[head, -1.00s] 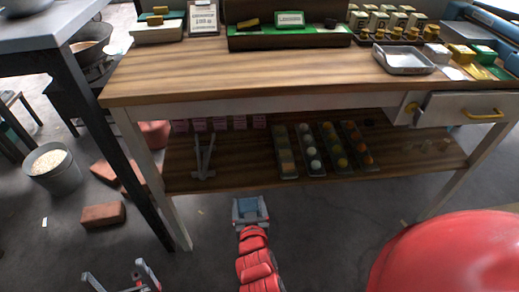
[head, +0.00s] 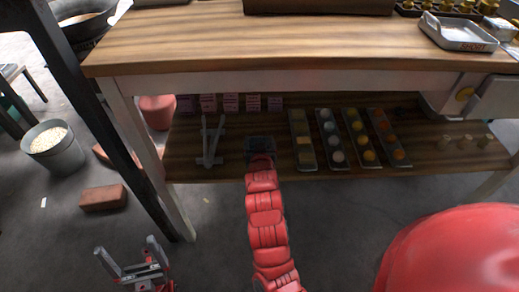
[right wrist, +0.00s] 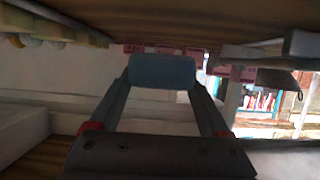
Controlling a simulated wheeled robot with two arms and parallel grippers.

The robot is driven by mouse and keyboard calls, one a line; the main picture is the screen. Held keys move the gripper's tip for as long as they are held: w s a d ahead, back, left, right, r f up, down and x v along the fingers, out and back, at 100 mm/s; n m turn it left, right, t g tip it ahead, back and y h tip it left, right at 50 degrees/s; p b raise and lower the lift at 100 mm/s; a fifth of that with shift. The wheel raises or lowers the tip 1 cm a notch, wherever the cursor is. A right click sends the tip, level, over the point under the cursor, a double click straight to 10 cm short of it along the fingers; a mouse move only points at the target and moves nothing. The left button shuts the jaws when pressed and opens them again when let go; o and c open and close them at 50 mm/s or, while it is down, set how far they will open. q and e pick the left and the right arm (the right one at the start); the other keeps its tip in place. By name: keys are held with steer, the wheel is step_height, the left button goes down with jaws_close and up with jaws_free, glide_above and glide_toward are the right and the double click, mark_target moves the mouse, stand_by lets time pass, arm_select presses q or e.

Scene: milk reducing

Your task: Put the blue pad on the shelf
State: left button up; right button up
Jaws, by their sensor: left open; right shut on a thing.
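The blue pad (right wrist: 162,70) is a small rounded block held between the fingertips of my right gripper in the right wrist view. In the head view my right gripper (head: 261,146) is at the front of the wooden lower shelf (head: 430,148), beneath the tabletop. There the pad is dark and hard to make out. I cannot tell whether it touches the shelf. My left gripper (head: 133,264) is open and empty, low over the floor at the lower left.
On the shelf, a grey stand (head: 210,145) is left of my right gripper and several trays of round items (head: 335,140) are to its right. Pink labels (head: 231,103) line the back. The wooden tabletop (head: 250,50) overhangs the shelf.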

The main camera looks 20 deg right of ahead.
steer(key=shift+w+d+f, duration=0.25)
steer(key=shift+w+f, duration=0.05)
steer(key=shift+w, duration=0.3)
steer(key=shift+f+b, duration=0.75)
steer(key=shift+f, duration=0.8)
steer(key=shift+f, duration=0.15)
steer(key=o, duration=1.2)
steer(key=shift+c, duration=0.2)
